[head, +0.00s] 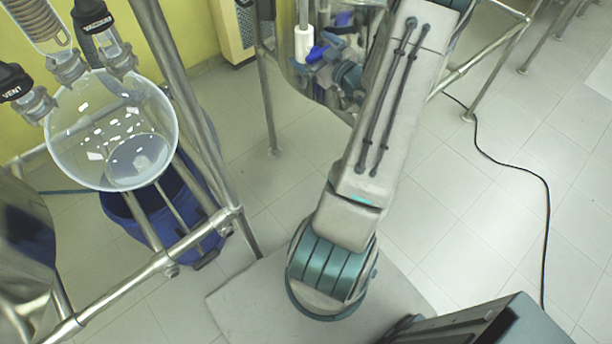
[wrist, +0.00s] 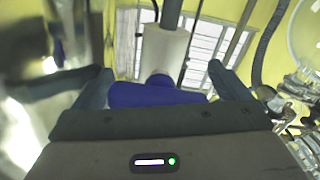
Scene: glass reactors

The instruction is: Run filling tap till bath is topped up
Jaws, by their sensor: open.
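A blue tap handle (head: 318,51) shows in the head view beside a white pipe (head: 303,44), in front of a shiny rounded steel vessel (head: 302,84) that may be the bath. In the wrist view the blue handle (wrist: 155,96) lies between the two fingers of my gripper (wrist: 160,73), below the pale vertical pipe (wrist: 166,50). The fingers stand apart, with gaps visible beside the handle. In the head view my forearm hides much of the gripper and vessel. The water level inside the vessel cannot be seen.
A round glass flask (head: 112,125) with VENT and VACUUM fittings hangs at left over a blue bucket (head: 165,215), inside a steel tube frame (head: 155,262). A black cable (head: 545,190) crosses the floor at right. Tiled floor (head: 450,215) lies open beside my arm.

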